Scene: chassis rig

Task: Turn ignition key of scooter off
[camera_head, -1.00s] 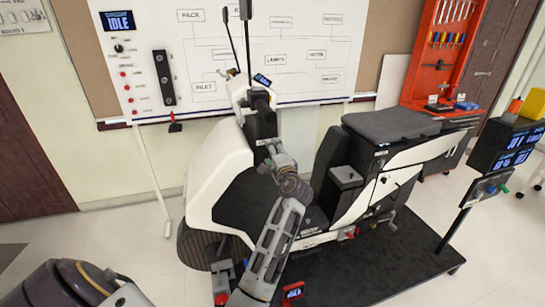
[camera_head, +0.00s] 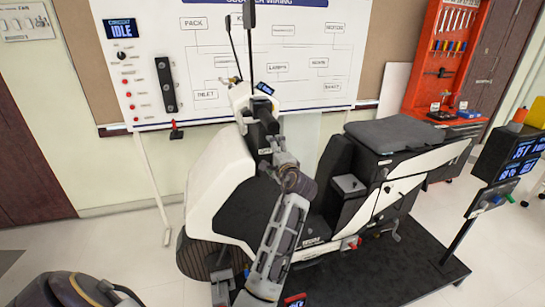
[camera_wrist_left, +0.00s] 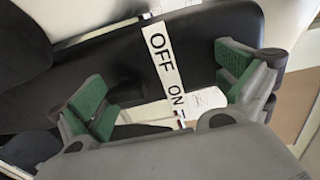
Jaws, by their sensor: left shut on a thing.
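The scooter (camera_head: 222,185) stands on a dark platform, with its black steering column upright below the handlebar (camera_head: 240,88). My left gripper (camera_head: 267,150) is at the column, just below the small dash display (camera_head: 265,88). In the left wrist view, a white label (camera_wrist_left: 165,65) reading OFF and ON lies on the black panel between my left gripper's green-padded fingers (camera_wrist_left: 168,88). The gripper is shut on the ignition key, which is mostly hidden behind the gripper body; I cannot tell its angle. My right gripper is out of view.
The scooter's seat (camera_head: 395,132) is to the right of my left arm. A wiring board (camera_head: 290,70) stands behind, its display (camera_head: 122,28) reading IDLE. A monitor stand (camera_head: 485,200) is at the right. Bare floor lies at the left.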

